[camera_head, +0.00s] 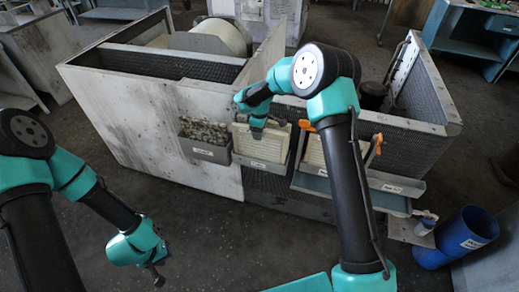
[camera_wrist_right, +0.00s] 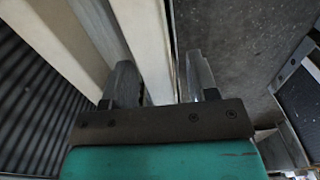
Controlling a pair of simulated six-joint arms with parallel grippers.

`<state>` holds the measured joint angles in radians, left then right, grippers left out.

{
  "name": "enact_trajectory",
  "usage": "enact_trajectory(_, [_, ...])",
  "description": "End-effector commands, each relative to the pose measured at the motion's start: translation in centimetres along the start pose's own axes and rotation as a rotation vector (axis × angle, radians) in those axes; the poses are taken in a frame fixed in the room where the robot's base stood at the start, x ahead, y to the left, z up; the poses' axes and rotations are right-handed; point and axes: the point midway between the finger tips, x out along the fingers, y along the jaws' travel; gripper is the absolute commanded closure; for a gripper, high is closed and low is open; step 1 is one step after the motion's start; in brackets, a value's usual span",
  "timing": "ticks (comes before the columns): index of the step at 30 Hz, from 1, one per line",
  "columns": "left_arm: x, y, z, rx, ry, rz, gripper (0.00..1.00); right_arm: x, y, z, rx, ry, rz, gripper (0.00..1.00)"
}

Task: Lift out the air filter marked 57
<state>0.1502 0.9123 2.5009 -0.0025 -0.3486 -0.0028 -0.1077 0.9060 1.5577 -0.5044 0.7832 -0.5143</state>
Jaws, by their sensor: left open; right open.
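A cream filter (camera_head: 270,146) stands in the middle labelled holder (camera_head: 258,164) on the housing front. My right gripper (camera_head: 257,131) is at its upper edge. In the right wrist view the open fingers (camera_wrist_right: 162,80) stand either side of a cream panel (camera_wrist_right: 143,35); I cannot tell whether they touch it. A grey, dirty filter (camera_head: 204,131) is in the left holder. Another cream filter (camera_head: 315,152) is at the right, partly hidden by my right arm. I cannot read 57 on any of them. My left gripper (camera_head: 156,272) is open and empty above the floor.
The blower housing (camera_head: 150,110) has pale panels and mesh walls. Orange clips (camera_head: 306,125) flank the right filter. The floor left of the housing is clear.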

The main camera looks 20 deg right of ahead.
Motion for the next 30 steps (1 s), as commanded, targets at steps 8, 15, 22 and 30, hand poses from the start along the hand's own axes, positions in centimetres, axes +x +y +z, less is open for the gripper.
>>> enact_trajectory(8, [0.00,0.00,0.00,0.000,0.000,0.000,0.57,-0.05,0.01,0.01,0.001,0.000,0.000,0.47])
enact_trajectory(15, [0.00,0.00,0.00,0.000,0.000,0.000,0.57,-0.06,0.01,0.01,0.001,0.000,0.000,0.62])
enact_trajectory(22, [0.00,0.00,0.00,0.000,0.000,0.000,0.57,-0.07,0.01,0.01,0.001,0.000,0.000,0.84])
enact_trajectory(30, [0.00,0.00,0.00,0.000,0.000,0.000,0.57,-0.07,0.01,0.01,0.001,0.000,0.000,1.00])
